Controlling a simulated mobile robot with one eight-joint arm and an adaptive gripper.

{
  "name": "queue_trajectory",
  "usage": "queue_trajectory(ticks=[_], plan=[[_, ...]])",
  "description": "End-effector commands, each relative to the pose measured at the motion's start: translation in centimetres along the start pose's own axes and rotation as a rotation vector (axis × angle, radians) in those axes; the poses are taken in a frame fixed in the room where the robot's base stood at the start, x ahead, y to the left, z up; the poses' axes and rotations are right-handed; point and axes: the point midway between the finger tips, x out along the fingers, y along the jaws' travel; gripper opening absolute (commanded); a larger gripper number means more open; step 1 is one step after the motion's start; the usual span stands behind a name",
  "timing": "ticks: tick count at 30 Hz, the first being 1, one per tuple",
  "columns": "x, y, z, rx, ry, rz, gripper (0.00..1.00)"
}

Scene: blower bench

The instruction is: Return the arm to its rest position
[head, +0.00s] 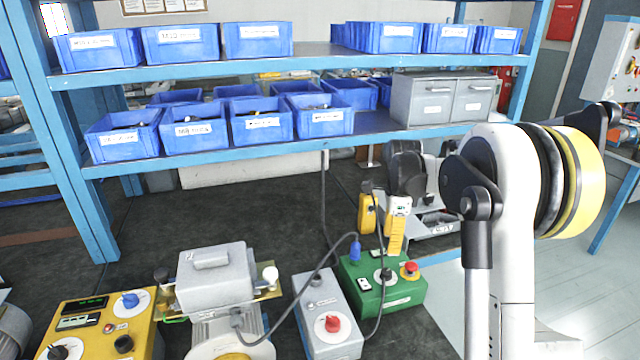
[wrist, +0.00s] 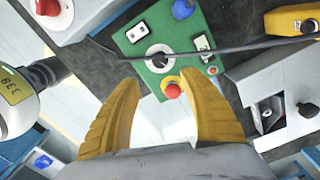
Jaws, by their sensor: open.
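My arm rises at the right of the head view, its white and dark links bent over toward the bench. My gripper (head: 396,235) appears behind it with yellow fingers pointing down near the green control box (head: 385,285); one finger seems hidden. In the wrist view my gripper (wrist: 159,82) is open, its two yellow fingers spread wide with nothing between them. The green control box (wrist: 142,40) lies beyond the fingertips, with its red stop button between and just past them. I cannot tell the exact gap to the button.
A grey box with a red knob (head: 328,320), a blower (head: 215,285) and a yellow control box (head: 105,325) stand left. A black cable (head: 305,285) crosses the bench. A yellow device (head: 367,213) stands behind. Shelves of blue bins (head: 265,122) overhang the bench. The dark mat at back left is clear.

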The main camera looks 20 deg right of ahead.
Motion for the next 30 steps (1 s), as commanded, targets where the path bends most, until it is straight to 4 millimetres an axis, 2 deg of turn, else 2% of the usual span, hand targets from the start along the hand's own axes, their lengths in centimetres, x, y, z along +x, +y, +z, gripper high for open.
queue_trajectory(ticks=[4, 8, 12, 18, 24, 27, 30], plan=[[-1.1, 0.8, 0.6, -0.052, 0.0, -0.017, 0.51], [-4.3, 3.5, 2.2, -0.23, 0.003, -0.076, 0.51], [-8.2, 8.3, 4.4, -0.519, 0.025, -0.171, 0.51], [-11.4, 16.1, 6.7, -0.939, 0.093, -0.309, 0.51], [-11.8, 23.9, 8.0, -1.347, 0.208, -0.442, 0.51], [-11.0, 27.1, 8.3, -1.528, 0.277, -0.499, 0.51], [-10.0, 29.4, 8.4, -1.668, 0.34, -0.541, 0.51]])
